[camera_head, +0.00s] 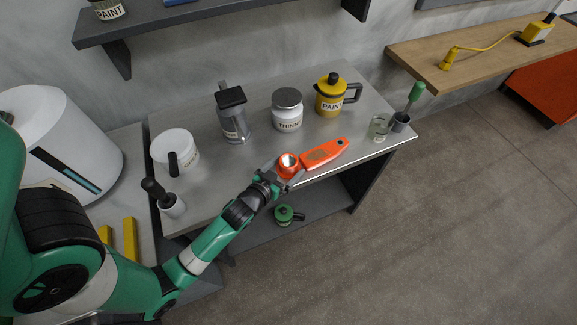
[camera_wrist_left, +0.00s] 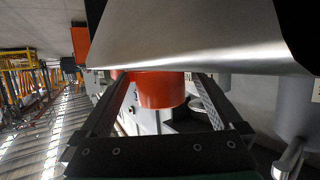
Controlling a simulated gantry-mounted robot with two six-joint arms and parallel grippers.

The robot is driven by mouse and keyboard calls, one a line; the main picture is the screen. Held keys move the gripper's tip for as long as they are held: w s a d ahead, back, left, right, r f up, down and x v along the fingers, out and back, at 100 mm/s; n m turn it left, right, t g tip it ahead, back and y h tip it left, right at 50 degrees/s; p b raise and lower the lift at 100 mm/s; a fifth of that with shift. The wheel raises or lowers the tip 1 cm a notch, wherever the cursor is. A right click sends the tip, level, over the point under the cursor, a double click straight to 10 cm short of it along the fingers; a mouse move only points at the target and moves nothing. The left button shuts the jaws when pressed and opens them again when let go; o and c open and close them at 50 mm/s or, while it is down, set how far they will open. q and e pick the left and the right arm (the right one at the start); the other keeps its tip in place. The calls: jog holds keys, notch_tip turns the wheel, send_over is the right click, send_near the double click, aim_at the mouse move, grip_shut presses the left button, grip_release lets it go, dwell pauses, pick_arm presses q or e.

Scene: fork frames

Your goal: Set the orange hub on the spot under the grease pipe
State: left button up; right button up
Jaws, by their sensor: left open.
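An orange round piece (camera_head: 288,160), which looks like the hub, stands at the front edge of the grey table, close to a flat orange handle-like piece (camera_head: 324,153). I cannot tell whether the two are joined. In the left wrist view an orange cylinder (camera_wrist_left: 160,92) shows between the fingers. My left gripper (camera_head: 284,173) is open, with its fingers on either side of the orange cylinder; contact is not clear. I cannot make out a grease pipe or a marked spot. My right gripper is not in view.
A green pot (camera_head: 285,214) sits on the lower shelf.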

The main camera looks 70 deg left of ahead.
aim_at(292, 157)
pick_arm(q)
jog(key=c, duration=1.4)
jog(key=shift+r, duration=0.1)
jog(key=shift+r, duration=0.3)
notch_tip(292, 157, up, 2)
jog(key=shift+r+p, duration=0.25)
jog(key=shift+p, duration=0.75)
jog(key=d+r, duration=0.1)
jog(key=r, duration=0.1)
jog(key=d+r+p, duration=0.1)
jog(key=shift+s+d+r, duration=0.35)
jog(key=shift+s+d, duration=0.05)
jog(key=s+d+r+p, duration=0.1)
jog(key=d+r+p, duration=0.1)
jog(key=d+p, duration=0.1)
jog(key=s+d+r+p, duration=0.1)
jog(key=d+r+p, duration=0.1)
jog(key=d+p, duration=0.2)
jog(key=s+d+r+p, duration=0.2)
jog(key=d+p, duration=0.1)
jog(key=p, duration=0.2)
jog(key=shift+s+d+p, duration=0.1)
jog(key=shift+d+p, duration=0.1)
jog(key=shift+p, duration=0.15)
